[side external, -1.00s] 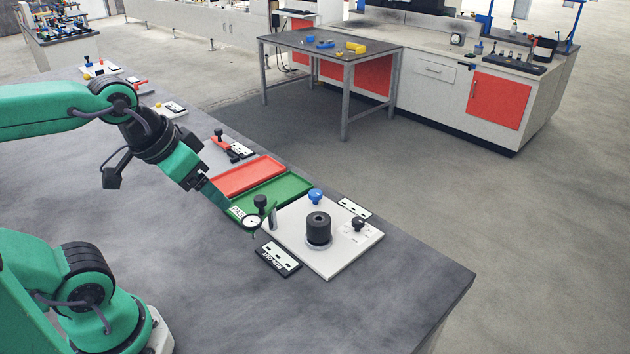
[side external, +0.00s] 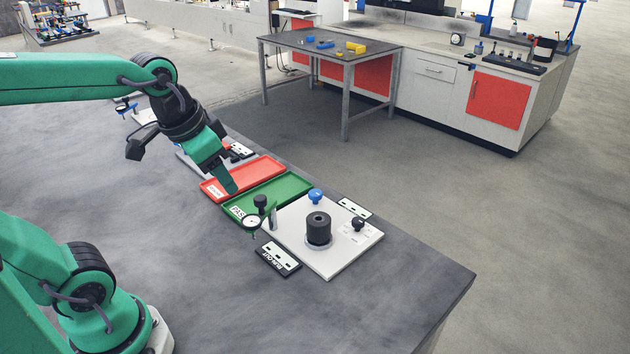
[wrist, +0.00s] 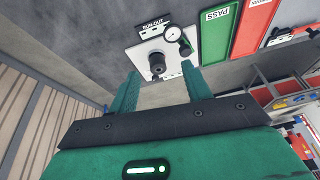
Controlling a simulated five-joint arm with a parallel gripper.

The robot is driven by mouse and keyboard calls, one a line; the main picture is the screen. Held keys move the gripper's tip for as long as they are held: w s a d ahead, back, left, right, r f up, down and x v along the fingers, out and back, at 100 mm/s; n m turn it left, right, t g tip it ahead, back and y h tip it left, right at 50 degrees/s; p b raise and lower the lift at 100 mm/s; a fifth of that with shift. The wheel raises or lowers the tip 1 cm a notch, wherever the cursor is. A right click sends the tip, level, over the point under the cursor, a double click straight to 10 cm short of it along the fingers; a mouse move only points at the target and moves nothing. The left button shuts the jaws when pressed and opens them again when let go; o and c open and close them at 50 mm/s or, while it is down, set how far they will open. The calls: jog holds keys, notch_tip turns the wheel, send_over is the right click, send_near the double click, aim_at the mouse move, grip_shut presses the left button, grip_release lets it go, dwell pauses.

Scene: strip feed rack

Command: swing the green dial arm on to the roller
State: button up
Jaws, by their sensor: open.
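The green dial arm, with its round white dial (side external: 252,222) and a black knob (side external: 260,202), is at the left edge of a white base plate. The roller (side external: 318,229) is a black upright cylinder on that plate. The dial is apart from the roller, to its left. In the wrist view the dial (wrist: 172,33) shows above and to the right of the roller (wrist: 157,64). My gripper (side external: 230,190) is above the trays, left of the dial and clear of it. In the wrist view its fingers (wrist: 160,68) are spread and empty.
A green tray (side external: 292,183) marked PASS and a red tray (side external: 208,191) lie left of the plate. The plate also carries a blue knob (side external: 315,195) and a small black knob (side external: 358,223). A RUN-OUT label (side external: 279,260) lies in front. The bench's right end is clear.

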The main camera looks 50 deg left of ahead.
aim_at(260, 198)
jog(key=w+a+f+m+g, duration=0.1)
jog(key=w, duration=0.2)
jog(key=w+a+f+m+g, duration=0.1)
jog(key=w+a+f, duration=0.1)
jog(key=w, duration=0.1)
jog(key=w+a+f+m+g, duration=0.1)
jog(key=w, duration=0.3)
jog(key=shift+a+f+g, duration=0.3)
jog(key=shift+f+g, duration=0.05)
jog(key=shift+g, duration=0.05)
jog(key=shift+w+a+f, duration=0.3)
jog(key=shift+w+f, duration=0.15)
jog(key=shift+w, duration=0.1)
jog(key=shift+f, duration=0.1)
jog(key=shift+f, duration=3.8)
jog(key=shift+c, duration=0.4)
grip_shut()
